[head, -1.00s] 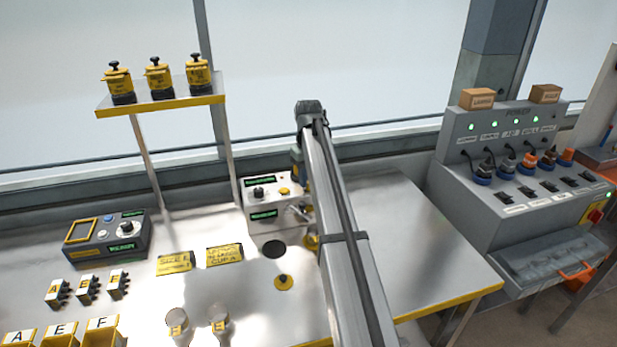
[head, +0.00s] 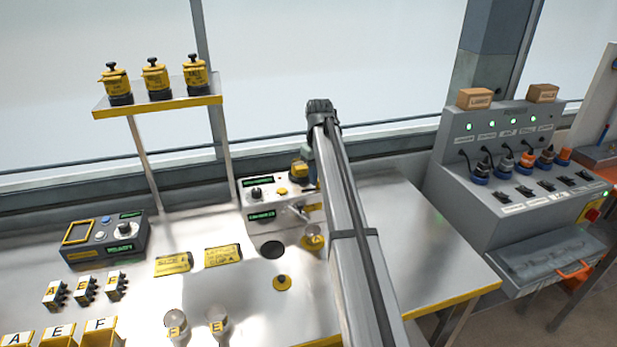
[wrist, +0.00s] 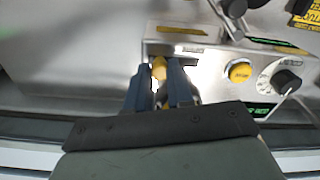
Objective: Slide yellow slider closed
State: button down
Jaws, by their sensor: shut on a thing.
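The yellow slider (wrist: 159,68) shows in the wrist view as a small yellow knob at one end of the grey machine (wrist: 208,68). My gripper (wrist: 161,78) is shut on this knob, with a blue-grey finger on either side. The fingers cover part of it, so I cannot tell how far along its travel the slider stands.
A yellow button (wrist: 240,72) and a black dial (wrist: 286,81) sit beside the slider on the machine. The table's right part (head: 390,215) is clear.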

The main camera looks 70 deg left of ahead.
jog(key=shift+w, duration=0.25)
jog(key=c, duration=1)
grip_release()
jog(key=shift+r, duration=0.1)
notch_tip(320, 180, up, 14)
jog(key=shift+f, duration=0.2)
